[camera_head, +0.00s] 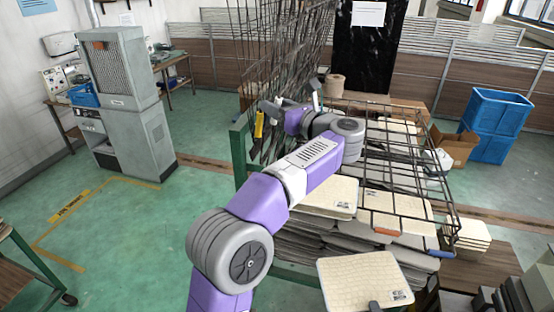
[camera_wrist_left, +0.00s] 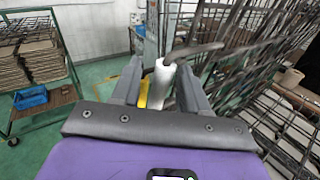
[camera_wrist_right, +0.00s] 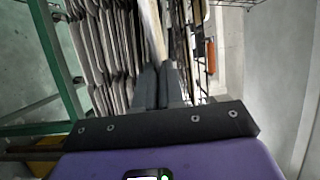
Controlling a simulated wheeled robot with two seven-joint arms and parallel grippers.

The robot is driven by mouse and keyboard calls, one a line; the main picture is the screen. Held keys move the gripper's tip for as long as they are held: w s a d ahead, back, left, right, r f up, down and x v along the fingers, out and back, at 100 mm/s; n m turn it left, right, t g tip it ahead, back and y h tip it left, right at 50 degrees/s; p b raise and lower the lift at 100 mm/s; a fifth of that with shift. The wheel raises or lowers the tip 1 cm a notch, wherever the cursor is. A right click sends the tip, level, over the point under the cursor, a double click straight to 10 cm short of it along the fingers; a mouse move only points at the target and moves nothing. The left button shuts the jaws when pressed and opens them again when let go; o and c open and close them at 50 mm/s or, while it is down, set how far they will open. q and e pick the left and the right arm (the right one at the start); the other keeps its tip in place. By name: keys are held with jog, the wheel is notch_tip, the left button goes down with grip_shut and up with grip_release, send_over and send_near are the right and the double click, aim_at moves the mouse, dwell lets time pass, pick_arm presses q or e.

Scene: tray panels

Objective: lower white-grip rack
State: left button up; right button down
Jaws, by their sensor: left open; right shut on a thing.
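The white grip (camera_wrist_left: 163,88) lies between the open fingers of my left gripper (camera_wrist_left: 168,78) in the left wrist view. A dark bar runs from its top to the right. The raised wire rack (camera_head: 282,45) stands steeply upright at the back; it also fills the right of the left wrist view (camera_wrist_left: 285,85). My left gripper (camera_head: 275,106) is beside its lower left edge in the head view, where I cannot make out the white grip. My right gripper (camera_wrist_right: 160,85) is shut on a pale panel (camera_wrist_right: 152,30), seen edge-on; the head view shows a pale panel (camera_head: 365,278) low at centre.
A yellow grip (camera_head: 259,124) is close to my left gripper. A second wire rack (camera_head: 400,196) lies over stacked panels, with an orange grip (camera_head: 387,231) and a blue grip (camera_head: 440,253). Blue crates (camera_head: 495,125) stand right. Green floor (camera_head: 120,235) is open at left.

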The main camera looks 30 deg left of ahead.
pick_arm(q)
jog(key=shift+w+a+f, duration=0.1)
jog(key=shift+w+a, duration=0.1)
grip_shut()
dwell(0.4)
